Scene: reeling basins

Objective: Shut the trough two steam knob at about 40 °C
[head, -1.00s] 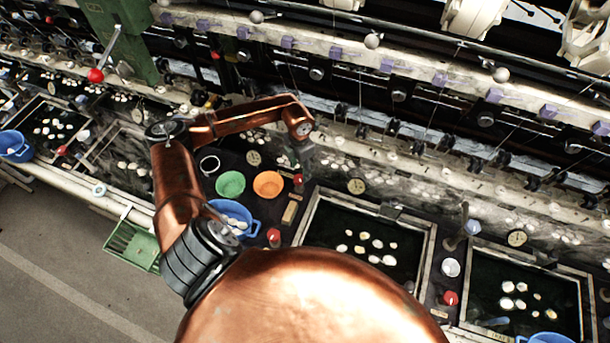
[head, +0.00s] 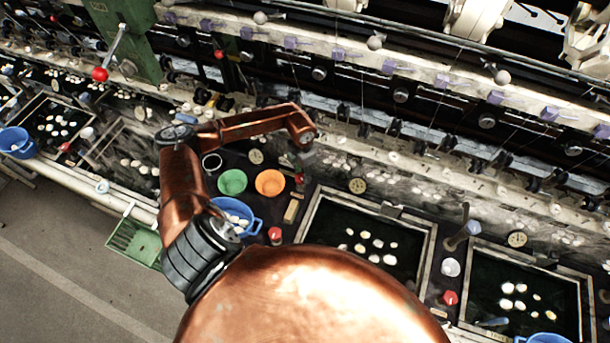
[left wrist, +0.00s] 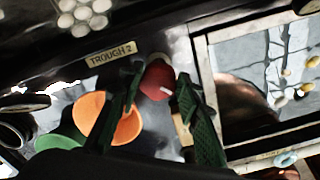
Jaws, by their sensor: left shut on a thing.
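The red trough two steam knob (left wrist: 155,82), with a white pointer mark, is beside the TROUGH 2 label (left wrist: 110,54) in the left wrist view. My left gripper (left wrist: 158,87) has its two dark green fingers on either side of this knob and is shut on it. In the head view the left gripper (head: 303,160) reaches down over the same red knob (head: 299,178), which is partly covered. A round dial (head: 357,186) is to the right of it, at the basin's back edge; its reading is too small to tell. My right gripper is not in view.
A dark basin (head: 309,222) with several pale cocoons is right of the knob. An orange bowl (head: 270,183), a green bowl (head: 232,182) and a blue basin (head: 253,224) stand left of it. Another red knob (head: 275,234) is nearer the front.

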